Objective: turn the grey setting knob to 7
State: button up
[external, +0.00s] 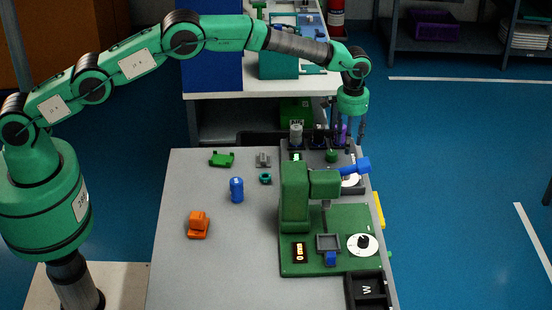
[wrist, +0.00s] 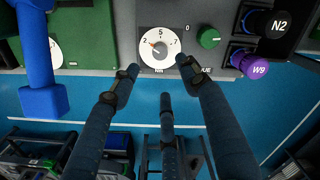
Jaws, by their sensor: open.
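The grey setting knob (wrist: 158,48) sits at the middle of a white dial in the wrist view. The dial reads 2, 5 and 7, and an orange mark on the knob points to the upper left, near the 2. In the external view the white dial (external: 352,181) is partly hidden by a blue handle. My gripper (wrist: 160,74) is open and empty, its fingers spread below and to either side of the dial in the wrist view. In the external view my gripper (external: 357,136) hangs above the far right of the bench, apart from the knob.
The blue handle (external: 356,166) juts out beside the dial. A green knob (wrist: 208,37) and a purple W9 cylinder (wrist: 257,67) stand right of the dial in the wrist view. A green press (external: 296,195) and a second dial (external: 362,245) stand nearer. The bench's left has loose parts.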

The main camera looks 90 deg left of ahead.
notch_tip(320, 180, down, 12)
jog(key=shift+f, duration=0.1)
dwell(0.5)
grip_shut()
